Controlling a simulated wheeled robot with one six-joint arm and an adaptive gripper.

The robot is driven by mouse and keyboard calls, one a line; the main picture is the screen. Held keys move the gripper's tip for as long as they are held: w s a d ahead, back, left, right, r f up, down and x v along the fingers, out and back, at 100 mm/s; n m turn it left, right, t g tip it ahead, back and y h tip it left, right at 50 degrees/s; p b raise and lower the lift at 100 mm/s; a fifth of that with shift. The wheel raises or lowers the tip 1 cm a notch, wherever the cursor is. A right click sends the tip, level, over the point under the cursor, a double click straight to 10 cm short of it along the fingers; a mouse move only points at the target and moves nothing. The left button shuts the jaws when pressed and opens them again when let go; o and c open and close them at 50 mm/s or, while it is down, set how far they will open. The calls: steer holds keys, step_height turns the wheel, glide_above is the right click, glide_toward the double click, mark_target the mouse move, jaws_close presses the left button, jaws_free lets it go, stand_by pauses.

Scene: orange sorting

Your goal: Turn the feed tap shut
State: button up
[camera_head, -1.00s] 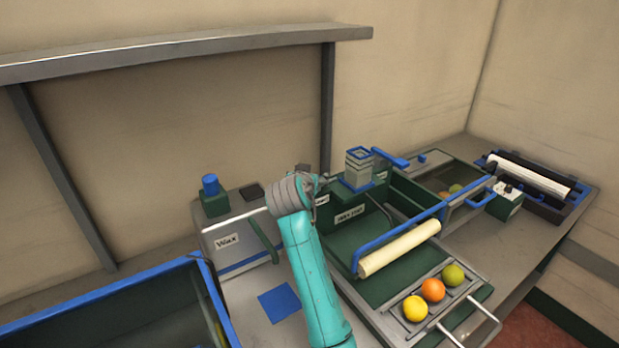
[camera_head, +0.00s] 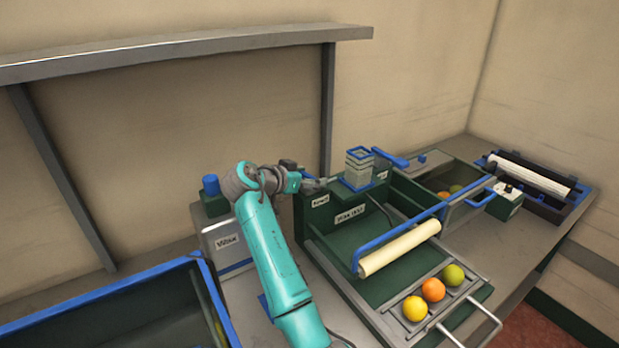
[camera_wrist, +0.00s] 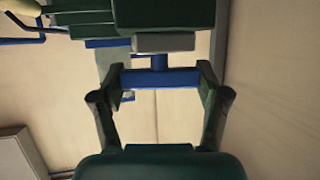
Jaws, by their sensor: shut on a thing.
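My gripper (camera_wrist: 162,80) is shut on a blue crossbar, which I take to be the feed tap's handle (camera_wrist: 160,78). In the wrist view the bar lies level between the two dark fingers, with one finger at each end. A short blue stem joins it to a grey block (camera_wrist: 163,42) on a dark green housing. In the head view my gripper (camera_head: 318,185) is at the left end of the green machine (camera_head: 318,220), beside the blue-topped clear column (camera_head: 359,168). The tap handle cannot be clearly made out there.
A wax box (camera_head: 226,240) with a blue knob stands left of my arm. A blue-rimmed bin (camera_head: 100,300) is at front left. A blue-framed roller (camera_head: 400,248) and a tray with yellow, orange and green fruit (camera_head: 433,289) lie to the right. A wall is behind.

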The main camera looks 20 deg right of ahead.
stand_by(0.3)
steer(key=o, duration=1.2)
steer(key=shift+c, duration=0.2)
steer(key=v, duration=0.7)
steer(key=shift+s+a+r, duration=0.1)
steer(key=shift+a, duration=0.05)
steer(key=shift+c, duration=0.3)
